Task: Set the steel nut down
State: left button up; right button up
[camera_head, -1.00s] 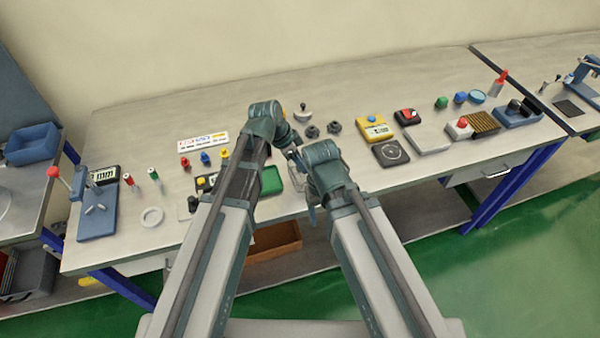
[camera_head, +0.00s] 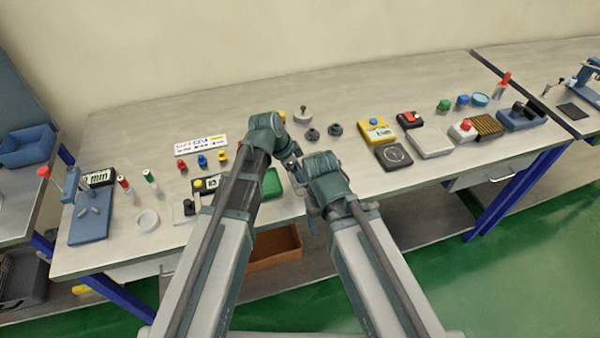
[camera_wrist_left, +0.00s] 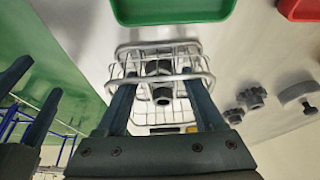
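In the left wrist view a wire basket (camera_wrist_left: 187,52) stands below my left gripper (camera_wrist_left: 161,78). The fingers are spread wide and reach down over the basket. A dark grey ringed piece, which looks like the steel nut (camera_wrist_left: 161,94), shows between them with visible gaps on both sides. I cannot tell whether it rests on the basket floor. In the head view my left gripper (camera_head: 295,168) is partly hidden by its wrist. My right gripper (camera_wrist_left: 40,78) shows at the left of the wrist view with its fingers apart and empty.
A green tray (camera_wrist_left: 172,17) lies just beyond the basket. Two dark knobbed pieces (camera_head: 312,134) (camera_head: 335,130) and a round grey piece (camera_head: 303,116) stand on the bench. A yellow meter (camera_head: 376,130) and a black scale (camera_head: 393,155) are right of my arms. The bench edge is close.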

pick_arm(q)
jog(key=shift+r, duration=0.15)
jog(key=shift+a+r+p, duration=0.15)
jog(key=shift+r+p, duration=0.4)
jog(key=shift+p, duration=0.15)
jog(key=p+v, duration=1)
jog(key=v, duration=0.1)
jog(key=s+f+n+g+y, duration=0.1)
jog(key=s+n+y, duration=0.4)
jog(key=s+n, duration=0.5)
jog(key=s+a+g, duration=0.1)
jog(key=s, duration=0.3)
jog(key=shift+s+f+y, duration=0.35)
jog(key=shift+s+y, duration=0.05)
jog(key=shift+d, duration=0.1)
notch_tip(320, 180, down, 4)
jog(key=b, duration=0.3)
jog(key=shift+r+b, duration=0.15)
jog(key=shift+b, duration=0.2)
